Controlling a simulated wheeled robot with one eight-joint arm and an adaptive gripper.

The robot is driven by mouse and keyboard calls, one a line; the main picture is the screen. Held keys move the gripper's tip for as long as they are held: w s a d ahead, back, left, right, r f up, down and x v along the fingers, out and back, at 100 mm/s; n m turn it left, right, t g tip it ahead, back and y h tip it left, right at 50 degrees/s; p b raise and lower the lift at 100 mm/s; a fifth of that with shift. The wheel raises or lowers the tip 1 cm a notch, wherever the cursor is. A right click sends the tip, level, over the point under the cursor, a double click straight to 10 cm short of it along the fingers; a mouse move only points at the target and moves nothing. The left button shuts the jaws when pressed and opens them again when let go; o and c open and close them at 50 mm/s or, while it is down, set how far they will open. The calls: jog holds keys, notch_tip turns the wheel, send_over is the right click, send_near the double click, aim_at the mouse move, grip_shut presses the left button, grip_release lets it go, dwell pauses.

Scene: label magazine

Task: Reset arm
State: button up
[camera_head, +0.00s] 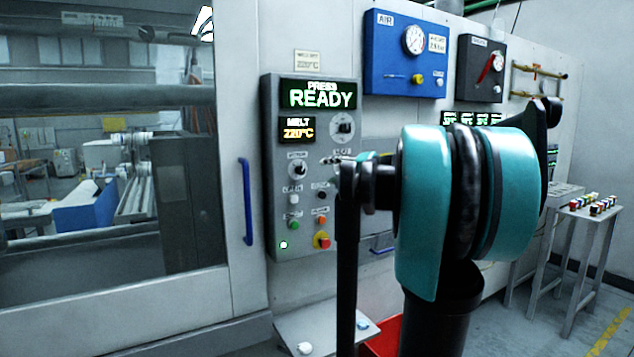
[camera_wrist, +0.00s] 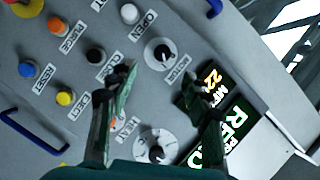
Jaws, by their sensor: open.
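My gripper (camera_wrist: 158,88) is open in the wrist view, its two dark green fingers apart and nothing between them. It faces the grey control panel (camera_head: 268,165), which fills much of the wrist view, rotated. The fingertips lie over the panel between two round knobs, the upper knob (camera_wrist: 162,54) and the lower knob (camera_wrist: 157,150). Whether they touch the panel cannot be told. In the head view, my teal and black arm covers the panel's right side and most of the gripper. The display (camera_head: 320,95) reads PRESS READY, and a smaller one (camera_head: 297,129) reads MELT 220°C.
Left of the panel is a machine door with a window and a blue handle (camera_head: 247,201). A blue air box (camera_head: 406,53) and a dark box (camera_head: 481,68) hang above right. A small table (camera_head: 582,213) with coloured items stands right. A red tray (camera_head: 384,340) lies low.

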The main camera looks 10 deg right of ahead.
jog(key=s+a+f+n+g+h, duration=0.1)
jog(key=s+a+f+g, duration=0.15)
jog(key=s+f, duration=0.45)
jog(key=s+a+f+n+g+h, duration=0.1)
jog(key=s+a+f, duration=0.15)
jog(key=f, duration=0.75)
jog(key=s+a+f+n+g+h, duration=0.15)
jog(key=s+a+f, duration=0.25)
jog(key=f, duration=0.5)
jog(key=s+d+f+g+h, duration=0.1)
jog(key=s+d+f+h, duration=0.1)
jog(key=s+f, duration=0.7)
jog(key=s+d+f+n+g+h, duration=0.1)
jog(key=s+d+f+g+h, duration=0.1)
jog(key=s+f, duration=0.7)
jog(key=shift+s+d+f+h, duration=0.35)
jog(key=shift+d+f+h, duration=0.25)
jog(key=shift+h, duration=0.65)
jog(key=shift+r, duration=0.1)
jog(key=shift+c, duration=0.2)
